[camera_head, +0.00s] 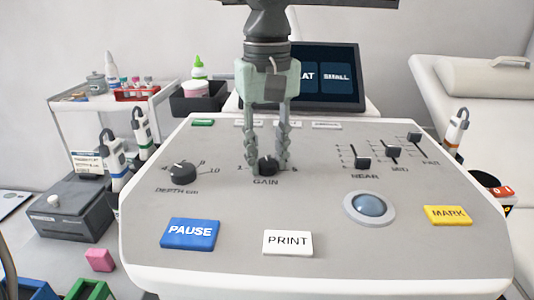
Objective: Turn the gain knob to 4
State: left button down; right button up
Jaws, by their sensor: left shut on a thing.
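The gain knob (266,165) is a small dark knob in the upper middle of the grey console panel (330,215), above the label GAIN. My left gripper (267,160) comes down from above with a finger on each side of the knob and is shut on it. The fingers and the scale around the knob overlap, so most of the scale marks are hidden. A mark like 1 shows at its left and one like 6 at its right. I cannot read where the pointer stands. My right gripper is not in view.
The depth knob (182,172) is to the left. The sliders (363,163) and the trackball (370,205) are to the right. PAUSE (190,234), PRINT (288,243) and MARK (448,215) buttons lie in front. A screen (325,78) stands behind. Probes (112,160) hang at the left edge.

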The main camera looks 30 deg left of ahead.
pick_arm(q)
jog(key=shift+m, duration=2.8)
jog(key=m+p, duration=0.1)
jog(key=m, duration=0.3)
jog(key=shift+m, duration=0.5)
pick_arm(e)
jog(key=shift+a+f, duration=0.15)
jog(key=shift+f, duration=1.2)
pick_arm(q)
jog(key=c, duration=1.2)
grip_release()
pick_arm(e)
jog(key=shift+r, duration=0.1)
pick_arm(q)
jog(key=shift+r, duration=0.15)
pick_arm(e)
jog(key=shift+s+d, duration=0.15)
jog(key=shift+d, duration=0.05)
